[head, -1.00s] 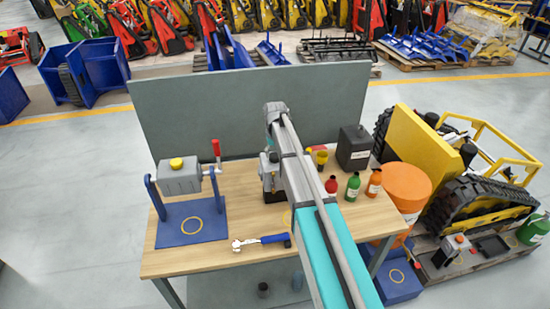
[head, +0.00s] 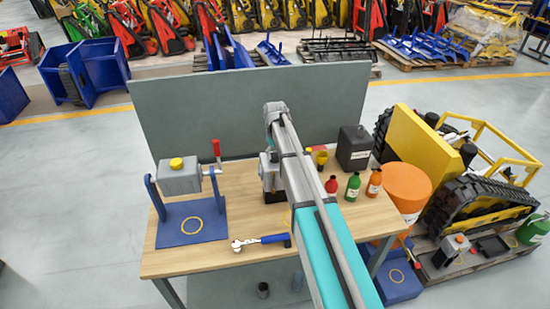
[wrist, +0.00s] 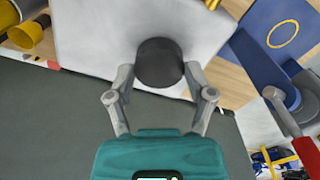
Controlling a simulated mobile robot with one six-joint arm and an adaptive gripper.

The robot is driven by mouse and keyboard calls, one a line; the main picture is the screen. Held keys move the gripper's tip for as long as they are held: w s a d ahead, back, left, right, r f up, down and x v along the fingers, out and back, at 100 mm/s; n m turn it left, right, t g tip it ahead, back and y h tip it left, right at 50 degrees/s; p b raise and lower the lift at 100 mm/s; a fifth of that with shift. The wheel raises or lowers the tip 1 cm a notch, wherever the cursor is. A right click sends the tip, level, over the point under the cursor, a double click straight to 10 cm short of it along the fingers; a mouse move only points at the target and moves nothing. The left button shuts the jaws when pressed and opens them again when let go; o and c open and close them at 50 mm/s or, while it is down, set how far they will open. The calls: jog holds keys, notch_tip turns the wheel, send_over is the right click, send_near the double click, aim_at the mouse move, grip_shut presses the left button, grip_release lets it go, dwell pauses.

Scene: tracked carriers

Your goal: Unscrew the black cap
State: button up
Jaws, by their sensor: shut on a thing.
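The black cap (wrist: 160,62) sits on a pale grey block-like housing (wrist: 105,30) in the wrist view. My gripper (wrist: 158,80) has one finger on each side of the cap and is shut on it. The cap still appears to be against the housing; any thread is hidden. In the head view, a grey unit (head: 268,170) stands on the workbench (head: 240,215) under the end of my arm. The arm covers part of it, and the cap and fingertips cannot be made out there.
A grey gearbox with a yellow cap (head: 177,165) hangs in a blue stand (head: 190,222) at the left. A blue-handled wrench (head: 262,241) lies near the front edge. Red, green and orange bottles (head: 353,186) and a dark canister (head: 354,148) stand to the right. A grey panel (head: 240,105) rises behind.

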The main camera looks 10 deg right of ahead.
jog(key=n, duration=0.6)
jog(key=shift+s+f, duration=0.1)
jog(key=shift+s, duration=0.2)
jog(key=o, duration=1.2)
jog(key=shift+w+f, duration=0.15)
jog(key=shift+w, duration=0.05)
jog(key=shift+w, duration=0.1)
